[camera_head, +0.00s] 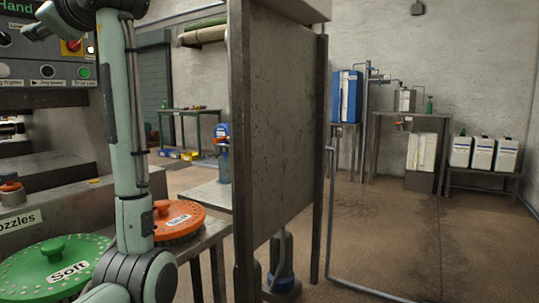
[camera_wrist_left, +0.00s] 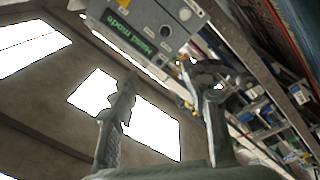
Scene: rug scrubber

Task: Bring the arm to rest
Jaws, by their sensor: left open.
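My left arm (camera_head: 125,120) rises from the bottom left of the head view, past the brush discs, and bends at the top. My left gripper (camera_head: 36,24) is at the top left, in front of the control panel (camera_head: 15,60); its exact distance from the panel is unclear. In the left wrist view the gripper (camera_wrist_left: 160,72) has its two fingers spread apart, with nothing between them. The panel with its green "Hand mode" display (camera_wrist_left: 130,38) shows beyond the fingers, tilted. My right gripper is not in view.
A green "Soft" disc (camera_head: 50,270) and an orange disc (camera_head: 180,219) lie beside my arm. A tall grey panel (camera_head: 275,130) stands right of the arm. Beyond it are open floor (camera_head: 400,240), a blue container (camera_head: 347,96) and white canisters (camera_head: 482,154).

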